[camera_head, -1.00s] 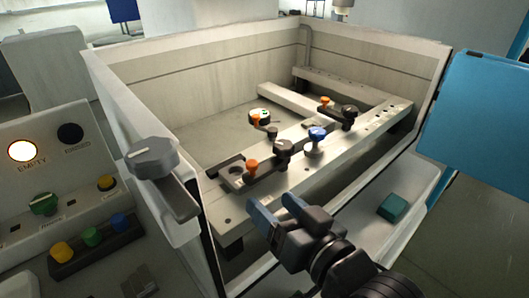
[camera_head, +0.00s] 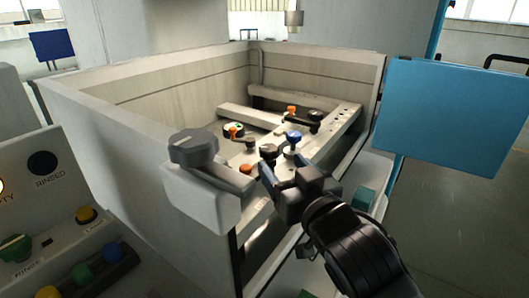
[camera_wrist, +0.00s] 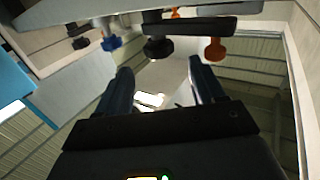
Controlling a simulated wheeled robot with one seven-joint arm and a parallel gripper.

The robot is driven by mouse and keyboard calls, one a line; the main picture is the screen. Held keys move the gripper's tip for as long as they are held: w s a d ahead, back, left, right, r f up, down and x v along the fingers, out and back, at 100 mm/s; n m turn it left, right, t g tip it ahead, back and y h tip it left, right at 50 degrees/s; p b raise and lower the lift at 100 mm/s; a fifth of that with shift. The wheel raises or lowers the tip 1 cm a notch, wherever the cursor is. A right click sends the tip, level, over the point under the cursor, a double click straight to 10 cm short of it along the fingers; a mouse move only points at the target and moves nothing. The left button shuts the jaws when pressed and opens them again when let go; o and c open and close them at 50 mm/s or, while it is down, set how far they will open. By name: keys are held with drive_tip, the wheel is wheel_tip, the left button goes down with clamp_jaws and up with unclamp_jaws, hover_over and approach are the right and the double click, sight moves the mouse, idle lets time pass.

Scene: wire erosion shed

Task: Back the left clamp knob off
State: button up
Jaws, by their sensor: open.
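A black clamp knob (camera_head: 268,152) stands on the near left clamp of the work frame in the tank; it also shows in the wrist view (camera_wrist: 158,48), where the scene appears inverted. An orange-topped part (camera_head: 246,169) sits left of it, and also shows in the wrist view (camera_wrist: 215,50). A blue knob (camera_head: 294,137) stands to its right. My gripper (camera_head: 281,172) is open and empty, in front of the black knob and apart from it. In the wrist view the knob lies beyond the gap between my fingers (camera_wrist: 163,88). My gripper partly hides the near frame.
The tank's near corner, with a big grey knob (camera_head: 193,148), rises left of my gripper. A blue panel (camera_head: 455,115) stands at the right. A far clamp has another black knob (camera_head: 315,114). A control panel (camera_head: 60,225) with coloured buttons fills the lower left.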

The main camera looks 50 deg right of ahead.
sight(269, 147)
drive_tip(key=p+x, duration=0.1)
drive_tip(key=x, duration=0.5)
drive_tip(key=shift+d+r+p, duration=0.1)
drive_tip(key=shift+p, duration=0.2)
drive_tip(key=shift+x, duration=0.85)
drive_tip(key=c, duration=0.9)
